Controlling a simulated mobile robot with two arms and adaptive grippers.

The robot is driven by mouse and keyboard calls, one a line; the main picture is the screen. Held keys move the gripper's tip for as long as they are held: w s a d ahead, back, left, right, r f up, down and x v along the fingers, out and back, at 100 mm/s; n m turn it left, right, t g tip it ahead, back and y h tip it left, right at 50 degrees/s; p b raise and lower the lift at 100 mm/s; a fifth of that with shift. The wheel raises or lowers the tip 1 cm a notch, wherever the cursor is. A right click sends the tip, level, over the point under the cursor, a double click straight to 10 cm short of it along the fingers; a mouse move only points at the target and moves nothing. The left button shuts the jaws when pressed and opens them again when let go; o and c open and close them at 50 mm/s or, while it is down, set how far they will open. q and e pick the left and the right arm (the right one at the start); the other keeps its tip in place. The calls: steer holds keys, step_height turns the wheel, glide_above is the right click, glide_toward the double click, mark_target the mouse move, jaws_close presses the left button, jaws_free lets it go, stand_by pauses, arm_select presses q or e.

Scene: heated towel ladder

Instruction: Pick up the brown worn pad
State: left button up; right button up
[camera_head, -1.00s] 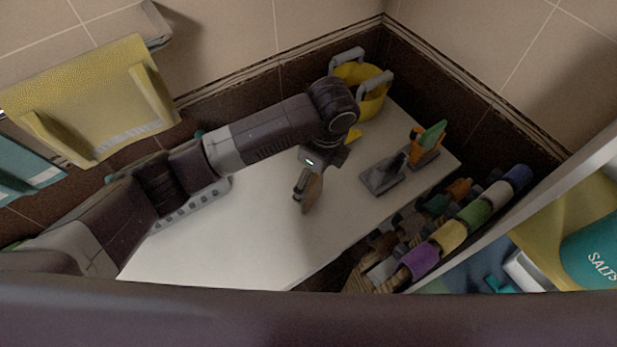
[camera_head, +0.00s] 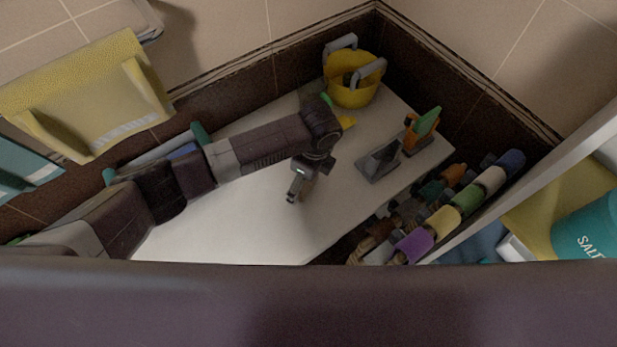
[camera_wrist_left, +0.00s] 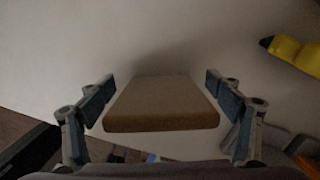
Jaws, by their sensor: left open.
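The brown worn pad (camera_wrist_left: 162,103) shows in the left wrist view as a flat tan-brown block with a darker front edge. It lies between the two spread fingers of my left gripper (camera_wrist_left: 160,84), with a narrow gap at its sides. In the head view, my left gripper (camera_head: 296,188) is low over the white tabletop (camera_head: 235,220), pointing down. The pad is not clearly visible in the head view; the gripper seems to hide it. My right gripper is not in view.
A yellow bucket (camera_head: 352,80) with grey handles stands at the back corner. A grey tool (camera_head: 380,162) and an orange-green item (camera_head: 421,130) stand to the right. A rack of coloured rolls (camera_head: 445,222) lines the right edge. The front tabletop is clear.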

arm_select(q)
steer(key=shift+c, duration=0.6)
steer(key=c, duration=1)
